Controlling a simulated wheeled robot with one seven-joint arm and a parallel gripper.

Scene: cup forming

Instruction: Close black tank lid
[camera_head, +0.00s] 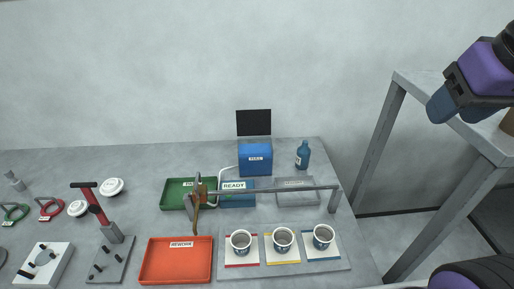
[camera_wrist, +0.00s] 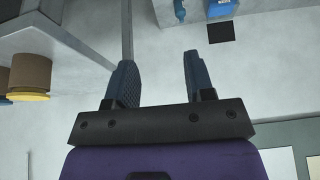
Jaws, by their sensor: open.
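The black lid (camera_head: 254,122) stands upright at the back of the blue tank (camera_head: 256,160), so the tank looks open. The tank has a white label on its front and stands at the back of the table. In the wrist view the black lid (camera_wrist: 221,32) and the blue tank (camera_wrist: 222,8) show near the top edge, turned upside down. My gripper (camera_head: 442,106) is at the upper right of the head view, high and far to the right of the tank. In the wrist view my gripper (camera_wrist: 158,65) has its two blue fingers apart, with nothing between them.
A blue bottle (camera_head: 302,156) stands right of the tank. A metal rail (camera_head: 270,189) crosses in front of it, above trays. Three cups stand in front, beside an orange tray (camera_head: 176,262). A tall grey stand (camera_head: 405,77) is at right, with a brown cylinder (camera_wrist: 30,72) on it.

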